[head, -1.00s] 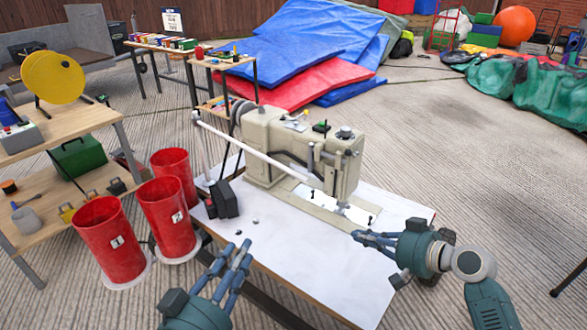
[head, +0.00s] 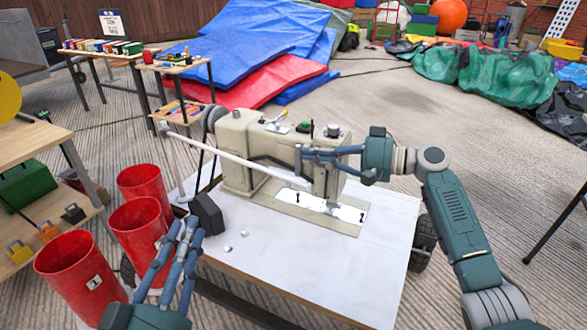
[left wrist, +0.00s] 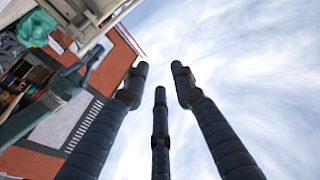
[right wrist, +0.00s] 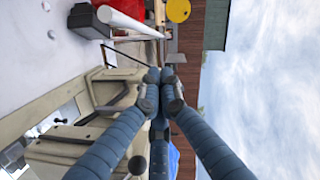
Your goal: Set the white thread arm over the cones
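The white thread arm (head: 235,157) is a long rod slanting from a post at the back left of the sewing machine (head: 240,150) along its near side. It also shows in the right wrist view (right wrist: 121,19).
The white tabletop (head: 300,262) is mostly bare, with small pale bits and a black box (head: 207,214) near its left edge. A wooden shelf (head: 30,150) stands left. Blue and red mats (head: 270,60) lie behind; floor at right is open.

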